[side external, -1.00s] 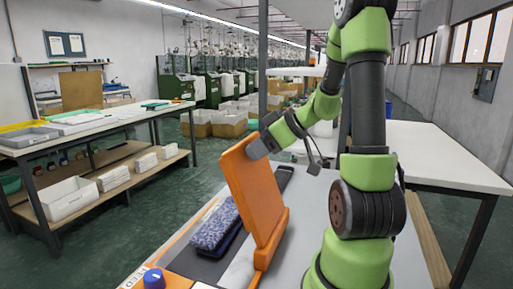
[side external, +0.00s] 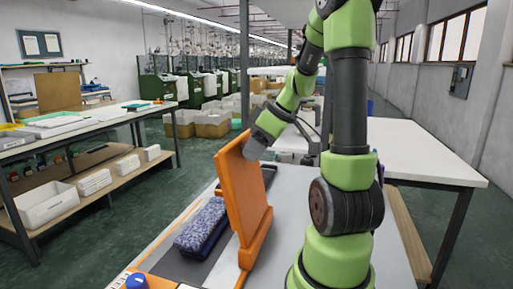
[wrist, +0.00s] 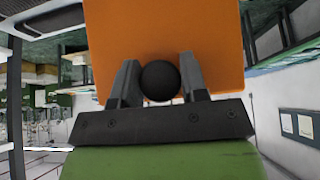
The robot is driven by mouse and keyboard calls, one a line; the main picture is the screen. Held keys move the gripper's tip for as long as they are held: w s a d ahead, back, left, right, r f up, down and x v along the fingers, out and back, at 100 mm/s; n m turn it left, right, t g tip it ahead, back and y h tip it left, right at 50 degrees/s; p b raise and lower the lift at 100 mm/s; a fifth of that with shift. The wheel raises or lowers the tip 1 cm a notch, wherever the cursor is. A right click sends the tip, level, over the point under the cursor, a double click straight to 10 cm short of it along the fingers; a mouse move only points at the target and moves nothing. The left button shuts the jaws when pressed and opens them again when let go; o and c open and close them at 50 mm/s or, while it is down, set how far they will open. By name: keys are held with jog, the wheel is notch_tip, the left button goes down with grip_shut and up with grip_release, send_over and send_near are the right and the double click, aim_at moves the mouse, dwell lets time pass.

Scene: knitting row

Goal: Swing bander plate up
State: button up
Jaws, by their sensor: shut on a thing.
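The orange bander plate (side external: 244,199) stands steeply tilted, near upright, on its hinge side at the orange base. In the wrist view the plate (wrist: 215,40) fills the upper middle, with a round black knob (wrist: 160,80) on its face. My gripper (side external: 258,147) is at the plate's upper right edge in the side view. In the wrist view my gripper's fingers (wrist: 159,82) sit on both sides of the knob and are shut on it. The side view hides the knob.
A speckled blue knitted bundle (side external: 203,229) lies on a dark strip left of the plate. A blue dial (side external: 137,281) is at the front. A white table (side external: 425,150) stands to the right, and a worktable (side external: 95,122) with trays stands at left.

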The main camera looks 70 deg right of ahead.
jog(key=shift+s, duration=0.1)
jog(key=shift+s+f+g, duration=0.15)
jog(key=shift+s+g, duration=0.35)
jog(key=shift+s, duration=0.35)
jog(key=shift+s+f+g, duration=0.1)
jog(key=shift+s+g, duration=0.4)
jog(key=shift+s, duration=0.3)
jog(key=shift+s, duration=0.1)
jog(key=shift+s+f+g, duration=0.25)
jog(key=shift+s+g, duration=0.25)
jog(key=shift+s, duration=0.25)
jog(key=shift+s+f+g, duration=0.2)
jog(key=shift+s+g, duration=0.3)
jog(key=shift+s, duration=0.2)
jog(key=o, duration=0.8)
jog(key=shift+c, duration=0.2)
jog(key=shift+r, duration=0.15)
